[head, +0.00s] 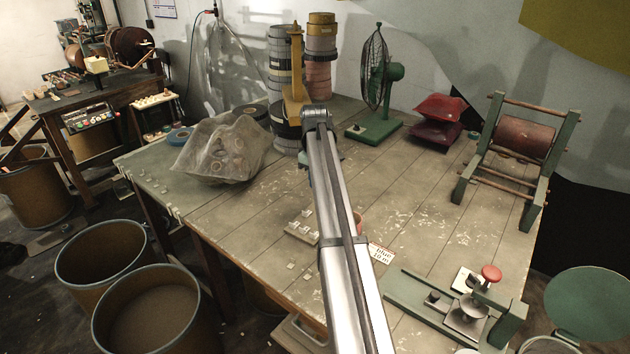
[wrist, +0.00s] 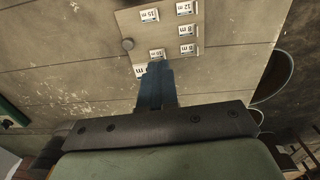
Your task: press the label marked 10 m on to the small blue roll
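In the wrist view my gripper (wrist: 156,68) shows as dark blue fingers that overlap, so I cannot tell whether they are open or shut. The tips are over the lower edge of the label board (wrist: 166,27). A white label (wrist: 156,54), perhaps 10 m, shows just beyond the tips, and another (wrist: 139,71) is partly covered by them. The board also shows in the head view (head: 300,233), beside my arm, which hides my gripper there. A blue roll (head: 180,136) lies flat at the table's back left, partly behind a plastic bag; I cannot tell if it is the task's small one.
A card reading "blue 10 m" (head: 381,253) lies right of my arm. A green press with a red knob (head: 491,273) stands at the front right. The plastic bag (head: 222,150), tall tape stacks (head: 320,60) and green fan (head: 376,75) stand further back. The right middle is mostly bare.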

